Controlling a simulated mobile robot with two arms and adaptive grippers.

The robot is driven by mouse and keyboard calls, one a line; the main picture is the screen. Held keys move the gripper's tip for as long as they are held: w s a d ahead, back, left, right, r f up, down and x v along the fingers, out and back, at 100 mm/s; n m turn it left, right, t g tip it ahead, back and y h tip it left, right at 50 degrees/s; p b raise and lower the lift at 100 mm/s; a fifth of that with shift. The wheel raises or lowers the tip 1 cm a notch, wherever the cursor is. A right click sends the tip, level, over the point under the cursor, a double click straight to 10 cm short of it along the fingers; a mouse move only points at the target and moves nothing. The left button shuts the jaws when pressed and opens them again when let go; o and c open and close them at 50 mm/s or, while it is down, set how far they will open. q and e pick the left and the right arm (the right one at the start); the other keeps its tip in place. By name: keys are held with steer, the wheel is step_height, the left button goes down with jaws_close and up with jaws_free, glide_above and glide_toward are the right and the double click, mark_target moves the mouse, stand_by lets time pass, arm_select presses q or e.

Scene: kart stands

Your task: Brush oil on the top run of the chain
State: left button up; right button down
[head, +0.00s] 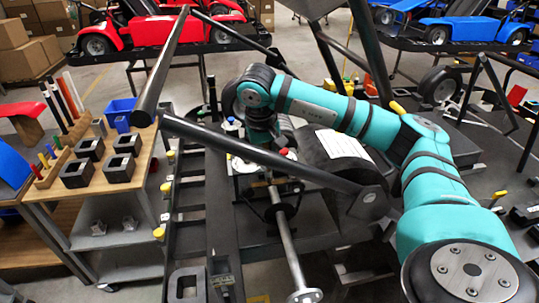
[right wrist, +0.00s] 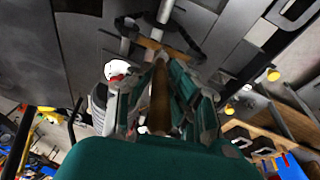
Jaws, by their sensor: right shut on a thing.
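My right gripper (right wrist: 160,75) is shut on a brown wooden handle (right wrist: 160,105), which appears to be the brush; its bristles are not clear. In the head view my teal right arm reaches in from the right and bends down over the kart frame, with the wrist above the steel axle (head: 289,245). A thin dark band, perhaps the chain (right wrist: 188,42), lies beyond the fingertips, near a light wooden strip (right wrist: 150,43). I cannot tell whether the brush touches it. My left gripper is out of view.
Black frame tubes (head: 245,148) cross close to my arm. A large black cylinder with a white label (head: 343,143) is beside it. A white container with red (right wrist: 117,70) is near the gripper. A wooden-topped cart (head: 130,190) with black blocks stands left; red and blue karts are behind.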

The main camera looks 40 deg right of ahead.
steer(key=shift+w+a, duration=0.2)
steer(key=shift+a, duration=0.2)
steer(key=shift+a, duration=0.1)
steer(key=shift+w+a, duration=0.25)
steer(key=shift+a, duration=0.15)
steer(key=shift+a, duration=0.1)
steer(key=shift+w+a, duration=0.4)
steer(key=shift+a, duration=0.25)
steer(key=shift+w+a, duration=0.1)
steer(key=shift+a, duration=0.05)
steer(key=shift+w+a, duration=0.15)
steer(key=shift+a, duration=0.1)
steer(key=shift+d, duration=0.1)
